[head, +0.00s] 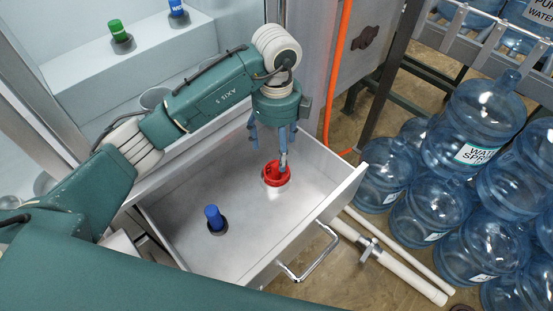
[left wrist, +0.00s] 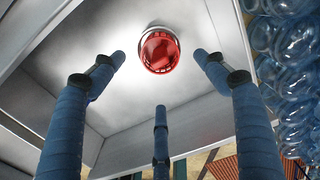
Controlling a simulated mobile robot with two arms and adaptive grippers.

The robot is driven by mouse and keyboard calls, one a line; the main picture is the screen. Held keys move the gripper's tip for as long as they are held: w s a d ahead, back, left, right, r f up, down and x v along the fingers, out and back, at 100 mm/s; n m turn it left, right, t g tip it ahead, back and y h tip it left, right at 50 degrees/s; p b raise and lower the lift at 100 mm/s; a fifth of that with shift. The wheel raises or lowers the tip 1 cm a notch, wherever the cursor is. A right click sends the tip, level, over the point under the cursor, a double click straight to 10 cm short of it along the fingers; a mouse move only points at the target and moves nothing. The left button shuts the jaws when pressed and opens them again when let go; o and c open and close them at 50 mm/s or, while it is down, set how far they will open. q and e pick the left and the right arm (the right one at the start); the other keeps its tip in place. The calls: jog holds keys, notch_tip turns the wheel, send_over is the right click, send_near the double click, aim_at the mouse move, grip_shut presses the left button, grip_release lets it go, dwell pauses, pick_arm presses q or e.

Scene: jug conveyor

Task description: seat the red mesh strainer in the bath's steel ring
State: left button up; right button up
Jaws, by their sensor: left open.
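The red mesh strainer (head: 273,181) sits in the open drawer near its back right corner, with a pale rim around its base. In the left wrist view the strainer (left wrist: 159,52) shows as a round red piece in a light rim. My left gripper (head: 272,150) points down just above the strainer. One finger overlaps it in the head view; I cannot tell if it touches. I cannot make out the bath's steel ring for certain. My right gripper is out of view.
A blue-topped piece (head: 213,217) stands in the drawer (head: 262,237), left of the strainer. Green-topped (head: 119,32) and blue-topped (head: 177,8) pieces stand on a pale ledge (head: 140,70). A round grey metal shape (head: 155,98) is partly behind my arm. Water jugs (head: 472,125) crowd the right.

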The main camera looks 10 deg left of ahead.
pick_arm(q)
jog(key=shift+r, duration=1.5)
